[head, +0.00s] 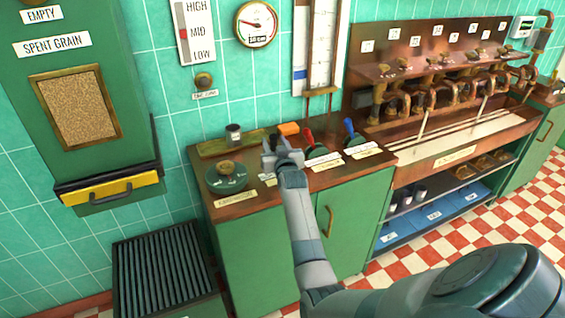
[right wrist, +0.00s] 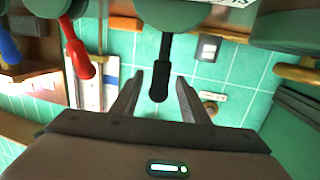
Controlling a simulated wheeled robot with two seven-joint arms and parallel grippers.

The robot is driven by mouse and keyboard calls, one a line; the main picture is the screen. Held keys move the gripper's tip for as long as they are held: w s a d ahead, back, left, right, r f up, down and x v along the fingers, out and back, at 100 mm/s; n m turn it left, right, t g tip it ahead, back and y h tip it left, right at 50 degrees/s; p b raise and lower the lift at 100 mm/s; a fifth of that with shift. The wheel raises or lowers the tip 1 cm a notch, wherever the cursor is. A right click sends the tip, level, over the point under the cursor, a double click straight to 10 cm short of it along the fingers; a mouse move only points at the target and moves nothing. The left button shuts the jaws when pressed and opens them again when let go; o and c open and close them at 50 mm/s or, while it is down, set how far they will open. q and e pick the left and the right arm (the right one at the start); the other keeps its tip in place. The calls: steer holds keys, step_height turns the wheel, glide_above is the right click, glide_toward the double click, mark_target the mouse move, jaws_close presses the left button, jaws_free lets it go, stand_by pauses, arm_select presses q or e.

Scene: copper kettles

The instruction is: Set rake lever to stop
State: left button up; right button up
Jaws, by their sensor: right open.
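A black-handled lever (right wrist: 160,80) stands between the fingers of my open right gripper (right wrist: 160,105) in the right wrist view, with a gap on each side. In the head view my right gripper (head: 282,152) is over the copper counter and largely hides this lever. A red-handled lever (head: 309,138) and a blue-handled lever (head: 349,127) stand to its right; they also show at the left of the wrist view, as red (right wrist: 77,55) and blue (right wrist: 8,45). The small labels are too blurred to tell which lever is the rake. My left gripper is out of view.
A gauge (head: 257,23) hangs on the tiled wall. Copper taps (head: 430,95) stand on the right.

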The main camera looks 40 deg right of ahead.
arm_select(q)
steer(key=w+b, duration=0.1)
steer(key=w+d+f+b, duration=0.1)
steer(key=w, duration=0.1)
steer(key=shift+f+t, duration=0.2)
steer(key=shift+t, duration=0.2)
arm_select(e)
steer(key=v, duration=1.2)
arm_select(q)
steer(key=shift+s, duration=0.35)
arm_select(e)
steer(key=shift+s+r, duration=0.1)
